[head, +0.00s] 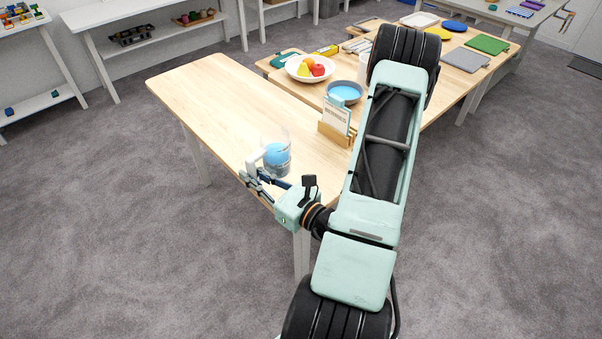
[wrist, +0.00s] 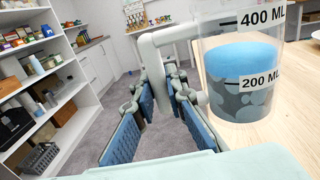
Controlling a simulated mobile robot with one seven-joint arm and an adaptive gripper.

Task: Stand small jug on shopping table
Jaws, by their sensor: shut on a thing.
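The small jug (head: 277,157) is clear with a white handle and something blue inside. In the wrist view the jug (wrist: 240,75) carries 400 ML and 200 ML marks and looks upright. My gripper (head: 262,181) is at the jug's left side, shut on its white handle (wrist: 151,62). In the wrist view my gripper's blue-padded fingers (wrist: 165,88) lie at the handle's lower part. The jug is over the near part of a light wooden table (head: 215,95); I cannot tell whether its base touches the top.
A card holder (head: 336,122), a blue bowl (head: 344,92) and a fruit bowl (head: 310,68) stand to the right and behind. The table's left part is bare. Shelves (wrist: 40,80) stand at the left in the wrist view.

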